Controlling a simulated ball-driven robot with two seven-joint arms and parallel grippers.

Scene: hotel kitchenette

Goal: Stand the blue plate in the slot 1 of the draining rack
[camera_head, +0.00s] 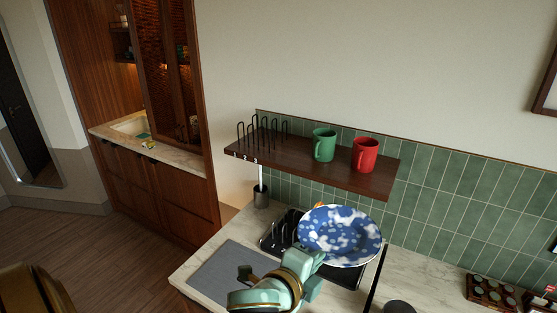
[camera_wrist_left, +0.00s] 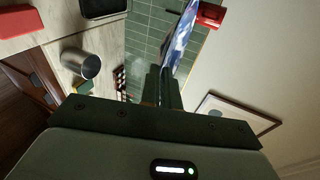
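The blue plate (camera_head: 340,234) with white blotches is held up in the air above the counter, tilted with its face towards the head camera. My left gripper (camera_head: 312,262) is shut on its near rim; the fingertips are partly hidden. In the left wrist view the plate (camera_wrist_left: 184,36) shows nearly edge-on beyond the fingers (camera_wrist_left: 167,88). The draining rack (camera_head: 263,129), of black wire loops, stands on the left end of the wall shelf, with small white numerals by its front. The plate is to the right of and lower than this rack. My right gripper is not in view.
A green mug (camera_head: 324,145) and a red mug (camera_head: 364,155) stand on the brown shelf (camera_head: 300,163), right of the rack. A black tray (camera_head: 268,243) lies beneath the plate, beside a grey mat (camera_head: 226,272). A dark cup (camera_head: 260,198) stands below the rack.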

